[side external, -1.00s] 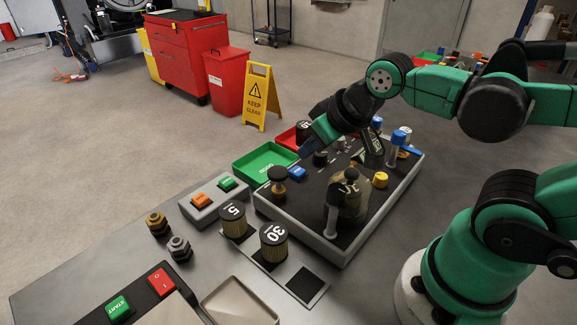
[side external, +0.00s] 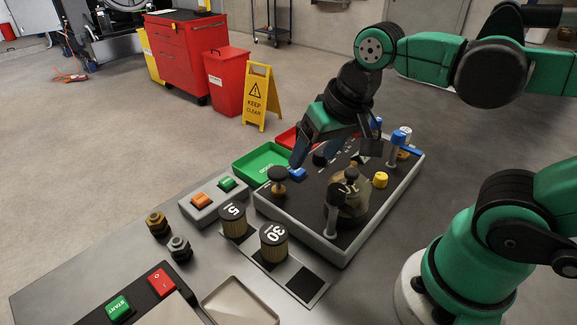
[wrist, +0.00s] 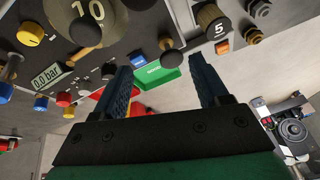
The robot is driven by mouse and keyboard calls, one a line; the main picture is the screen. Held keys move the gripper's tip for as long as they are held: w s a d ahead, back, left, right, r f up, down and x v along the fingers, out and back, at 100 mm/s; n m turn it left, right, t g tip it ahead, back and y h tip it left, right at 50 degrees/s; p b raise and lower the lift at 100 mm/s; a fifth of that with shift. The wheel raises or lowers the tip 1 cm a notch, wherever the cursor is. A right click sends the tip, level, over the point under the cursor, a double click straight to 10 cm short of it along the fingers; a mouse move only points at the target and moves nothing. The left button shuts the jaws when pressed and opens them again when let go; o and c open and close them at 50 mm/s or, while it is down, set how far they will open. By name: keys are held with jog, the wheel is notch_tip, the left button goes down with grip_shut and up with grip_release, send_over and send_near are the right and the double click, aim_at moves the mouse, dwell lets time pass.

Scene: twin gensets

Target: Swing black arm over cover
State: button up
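The clear, domed cover (side external: 357,199) sits over a cylinder on the dark panel. In the wrist view the cylinder marked 10 (wrist: 90,12) shows at the top edge, partly cut off. A dark arm (side external: 338,191) stands on a pale post at the cover's near left side; its exact direction is hard to tell. A black-topped plunger (side external: 278,174) stands at the panel's left corner. My gripper (side external: 312,162) is above the panel's back left part, pointing down, behind the cover and apart from it. In the wrist view its two fingers (wrist: 160,68) are spread with nothing between them.
A green tray (side external: 252,165) lies left of the panel. Blue-capped posts (side external: 397,139) and a yellow knob (side external: 380,180) stand on its right part. Canisters marked 5 (side external: 232,219) and 30 (side external: 273,243) stand in front. A yellow sign (side external: 257,95) is on the floor behind.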

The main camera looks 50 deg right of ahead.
aim_at(337, 188)
jog(key=s+r+m+g, duration=0.1)
jog(key=s+a+r+m+g, duration=0.1)
jog(key=s+m+g, duration=0.1)
jog(key=s+r+m+g, duration=0.1)
jog(key=m, duration=0.1)
jog(key=shift+s+a+r, duration=0.2)
jog(key=shift+s+a, duration=0.15)
jog(key=shift+s, duration=0.05)
jog(key=shift+f+m, duration=0.2)
jog(key=shift+m, duration=0.1)
jog(key=shift+f, duration=2.5)
grip_shut()
